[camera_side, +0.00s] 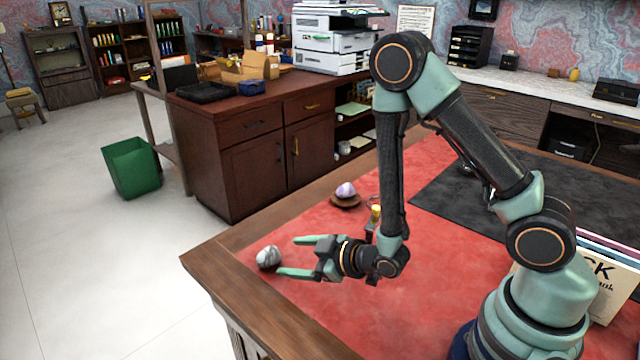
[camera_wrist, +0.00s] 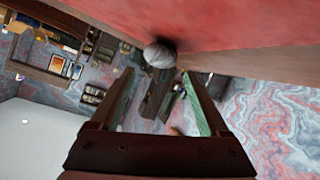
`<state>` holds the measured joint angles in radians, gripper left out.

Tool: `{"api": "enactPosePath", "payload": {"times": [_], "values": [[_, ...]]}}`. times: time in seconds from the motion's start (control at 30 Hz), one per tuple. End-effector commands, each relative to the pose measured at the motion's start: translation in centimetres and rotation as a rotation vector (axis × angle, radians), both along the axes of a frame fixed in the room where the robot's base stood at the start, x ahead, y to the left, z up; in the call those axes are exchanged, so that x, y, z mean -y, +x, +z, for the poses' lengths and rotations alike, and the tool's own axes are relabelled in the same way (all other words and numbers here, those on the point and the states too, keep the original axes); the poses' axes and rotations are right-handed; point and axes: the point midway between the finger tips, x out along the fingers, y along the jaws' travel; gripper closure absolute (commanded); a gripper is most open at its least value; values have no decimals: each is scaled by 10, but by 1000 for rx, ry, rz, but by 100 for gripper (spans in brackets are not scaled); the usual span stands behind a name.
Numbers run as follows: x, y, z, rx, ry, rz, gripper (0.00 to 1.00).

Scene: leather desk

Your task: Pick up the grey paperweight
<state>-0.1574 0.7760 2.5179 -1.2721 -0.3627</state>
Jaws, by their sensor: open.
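The grey paperweight (camera_side: 268,257), a rounded, marbled grey stone shape, sits on the red leather desktop (camera_side: 420,285) near its left corner. My gripper (camera_side: 285,256) is low over the desk, pointing left at the paperweight. Its two green fingers are spread wide, with nothing between them. The fingertips are close to the paperweight; I cannot tell whether one touches it. In the wrist view the paperweight (camera_wrist: 160,54) is just beyond the fingertips (camera_wrist: 162,73), roughly centred between them, against the red surface.
A white and purple round object (camera_side: 346,190) rests on a brown base behind my gripper. A small yellow-topped item (camera_side: 375,214) stands beside my forearm. The wooden desk edge (camera_side: 222,285) is close to the paperweight. Books (camera_side: 605,275) stand at the right. The front red area is clear.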

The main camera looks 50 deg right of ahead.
Motion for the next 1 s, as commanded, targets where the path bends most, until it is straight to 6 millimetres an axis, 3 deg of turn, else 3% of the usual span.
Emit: {"api": "enactPosePath", "payload": {"times": [0.27, 0.63, 0.97, 1.0], "values": [[-3, 17, -10, 8, -1, 2, 21], [-10, 59, -30, 8, -1, 2, 21], [-11, 66, -33, 6, -1, 2, 21], [-11, 66, -33, 6, -1, 2, 25]]}}
